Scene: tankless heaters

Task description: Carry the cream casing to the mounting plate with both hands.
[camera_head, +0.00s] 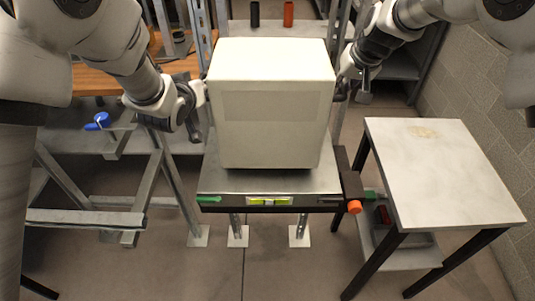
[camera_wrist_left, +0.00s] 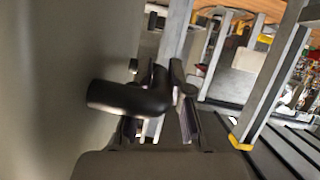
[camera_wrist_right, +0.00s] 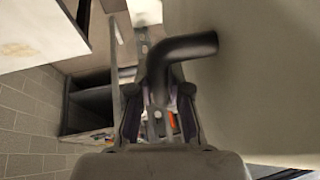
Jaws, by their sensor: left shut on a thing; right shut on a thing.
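The cream casing (camera_head: 272,105) is a large box. It is upright in the head view, over the grey metal plate (camera_head: 310,181); I cannot tell whether it touches the plate. My left gripper (camera_head: 197,97) is at its left side, shut on a dark bent handle (camera_wrist_left: 130,97) that juts from the casing wall (camera_wrist_left: 60,70). My right gripper (camera_head: 347,85) is at its right side, shut on a matching dark handle (camera_wrist_right: 185,48) on the casing wall (camera_wrist_right: 255,90). The casing hides what lies behind it. I cannot tell which part is the mounting plate.
A pale-topped table (camera_head: 440,170) stands at the right, close to the orange knob (camera_head: 354,206) on the plate's stand. A grey metal frame (camera_head: 85,217) with a blue clamp (camera_head: 98,121) is at the left. A black cylinder (camera_head: 254,14) and an orange cylinder (camera_head: 288,13) stand behind the casing.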

